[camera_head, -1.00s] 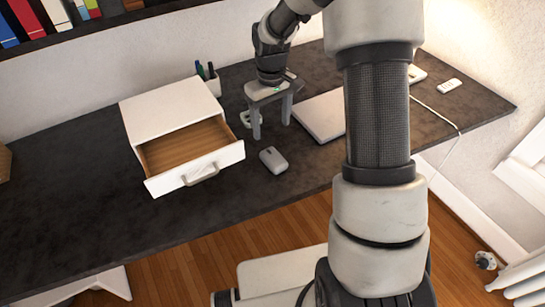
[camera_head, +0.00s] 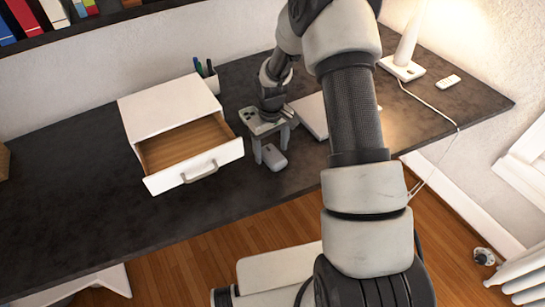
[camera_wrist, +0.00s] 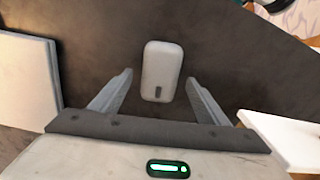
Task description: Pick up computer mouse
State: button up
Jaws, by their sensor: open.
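A light grey computer mouse (camera_head: 272,156) lies on the dark desk (camera_head: 80,190), to the right of the open drawer. My gripper (camera_head: 272,158) is over the mouse, its fingers pointing down and partly covering it in the head view. In the wrist view the mouse (camera_wrist: 161,70) lies a little beyond and between the fingertips of my gripper (camera_wrist: 160,82). The fingers are spread wide and hold nothing. I cannot tell the exact height of the fingertips above the desk.
A white drawer box (camera_head: 165,105) with its drawer pulled out stands left of my gripper. A pen holder (camera_head: 207,78) stands behind it. A laptop-like slab (camera_head: 312,115) lies to the right, partly hidden by my arm. A lamp (camera_head: 404,66) and a small white device (camera_head: 449,81) are farther right.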

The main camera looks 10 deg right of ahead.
jog(key=c, duration=1.2)
